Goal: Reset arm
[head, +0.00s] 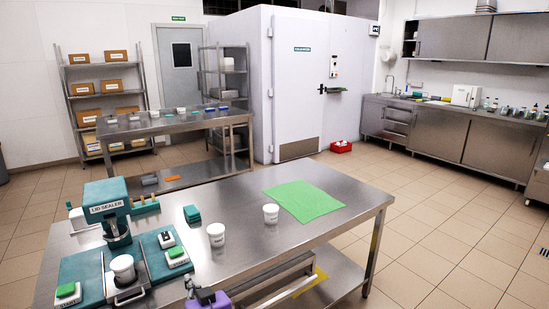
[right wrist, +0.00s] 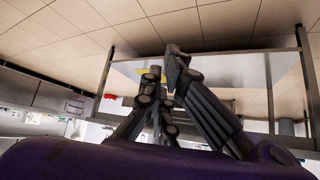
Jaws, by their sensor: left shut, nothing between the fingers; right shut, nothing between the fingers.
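The near steel table (head: 340,192) carries a teal lid sealer (head: 106,212), two white cups (head: 216,234) (head: 271,213) and a green mat (head: 303,200). A second table (head: 175,123) stands behind. Tiled floor (head: 450,225) is open at right.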

